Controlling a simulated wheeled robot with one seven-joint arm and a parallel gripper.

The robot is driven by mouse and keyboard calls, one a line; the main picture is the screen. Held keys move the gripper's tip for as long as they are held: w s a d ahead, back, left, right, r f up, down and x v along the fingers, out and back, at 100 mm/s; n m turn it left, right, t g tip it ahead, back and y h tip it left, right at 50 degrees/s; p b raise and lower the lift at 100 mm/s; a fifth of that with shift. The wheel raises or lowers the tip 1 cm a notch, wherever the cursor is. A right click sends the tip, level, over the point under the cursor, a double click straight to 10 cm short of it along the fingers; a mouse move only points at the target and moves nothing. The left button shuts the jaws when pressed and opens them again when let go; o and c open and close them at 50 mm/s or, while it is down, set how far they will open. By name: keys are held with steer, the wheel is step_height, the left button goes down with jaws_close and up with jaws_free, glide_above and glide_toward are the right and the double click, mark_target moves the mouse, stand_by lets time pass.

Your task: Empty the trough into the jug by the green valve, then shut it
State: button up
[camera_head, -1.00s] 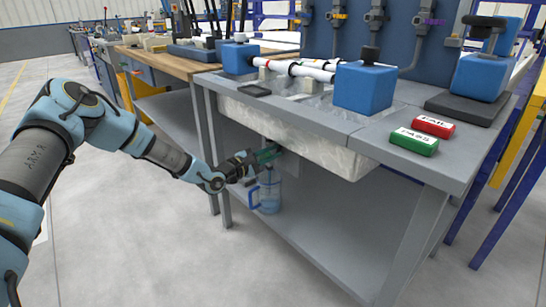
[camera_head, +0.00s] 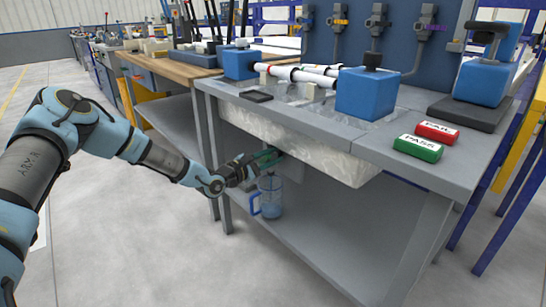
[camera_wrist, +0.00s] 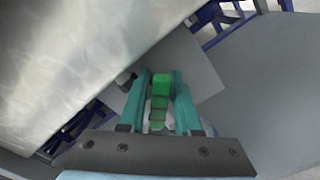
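The trough (camera_head: 300,146) is a long, pale, translucent basin hung in the grey bench. Its wall also fills the upper left of the wrist view (camera_wrist: 70,60). The clear, blue-tinted jug (camera_head: 270,197) stands upright on the lower shelf below the trough; its fill level is too small to tell. My gripper (camera_head: 268,157) is under the trough's near edge, above the jug. In the wrist view, the green valve handle (camera_wrist: 161,85) lies between my two teal fingers. They are very close to its sides; whether they touch is unclear.
Blue clamp blocks (camera_head: 368,93) and white pipes (camera_head: 304,74) sit over the trough. A red FAIL block (camera_head: 437,132) and a green PASS block (camera_head: 417,148) lie on the bench top. The shelf (camera_head: 330,235) is clear right of the jug.

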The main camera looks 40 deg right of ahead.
steer(key=shift+o, duration=1.1)
steer(key=a, duration=1)
steer(key=shift+w+a+p, duration=0.25)
steer(key=shift+a+p, duration=0.05)
steer(key=shift+a, duration=0.05)
